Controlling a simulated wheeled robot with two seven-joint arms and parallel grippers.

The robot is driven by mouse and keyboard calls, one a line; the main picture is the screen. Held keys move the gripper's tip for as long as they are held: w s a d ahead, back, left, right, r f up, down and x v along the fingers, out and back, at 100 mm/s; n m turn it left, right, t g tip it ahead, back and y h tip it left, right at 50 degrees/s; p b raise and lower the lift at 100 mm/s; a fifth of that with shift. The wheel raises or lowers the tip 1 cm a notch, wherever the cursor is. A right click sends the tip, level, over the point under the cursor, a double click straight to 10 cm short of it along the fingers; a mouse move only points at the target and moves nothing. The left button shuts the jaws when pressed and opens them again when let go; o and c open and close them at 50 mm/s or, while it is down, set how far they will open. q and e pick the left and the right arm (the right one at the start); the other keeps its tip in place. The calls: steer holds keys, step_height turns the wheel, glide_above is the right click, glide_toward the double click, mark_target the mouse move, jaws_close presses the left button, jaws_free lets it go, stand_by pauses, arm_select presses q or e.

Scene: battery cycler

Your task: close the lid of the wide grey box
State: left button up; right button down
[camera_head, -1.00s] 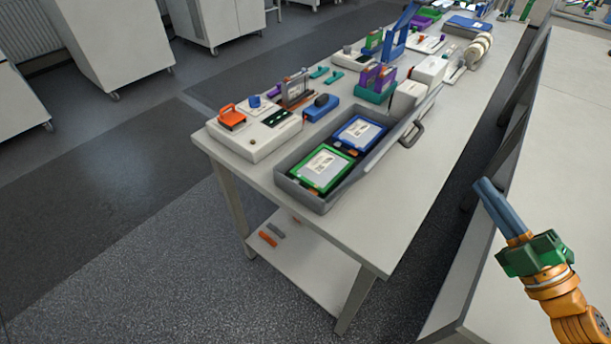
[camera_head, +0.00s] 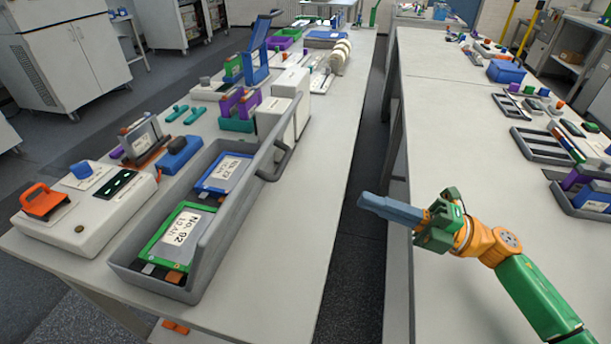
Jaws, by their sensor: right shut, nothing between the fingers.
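The wide grey box (camera_head: 146,284) lies on the left table. Inside it sit a green-framed pack (camera_head: 178,238) and a blue-framed pack (camera_head: 222,174) with white labels. Its lid (camera_head: 236,208) stands open along the right long side, seen nearly edge-on, with a grey handle (camera_head: 279,165) sticking out to the right. My right gripper (camera_head: 366,201) is shut and empty. Its grey-blue fingers point left, over the gap between the tables, to the right of the box and apart from it. My left gripper is out of view.
A white device (camera_head: 84,217) with an orange handle stands left of the box. A white block (camera_head: 283,110) and several coloured holders stand behind it. The left table's right strip is clear. The right table (camera_head: 455,130) carries several trays.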

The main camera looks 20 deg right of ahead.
mark_target(284, 168)
steer(key=p+x, duration=0.2)
steer(key=x, duration=0.3)
steer(key=p+x, duration=0.2)
steer(key=x, duration=0.4)
steer(key=shift+w+a+r, duration=0.15)
steer(key=shift+a+r, duration=0.05)
steer(key=shift+r, duration=0.1)
steer(key=shift+w+a+f, duration=0.1)
steer(key=shift+w+a, duration=0.1)
steer(key=shift+a, duration=0.15)
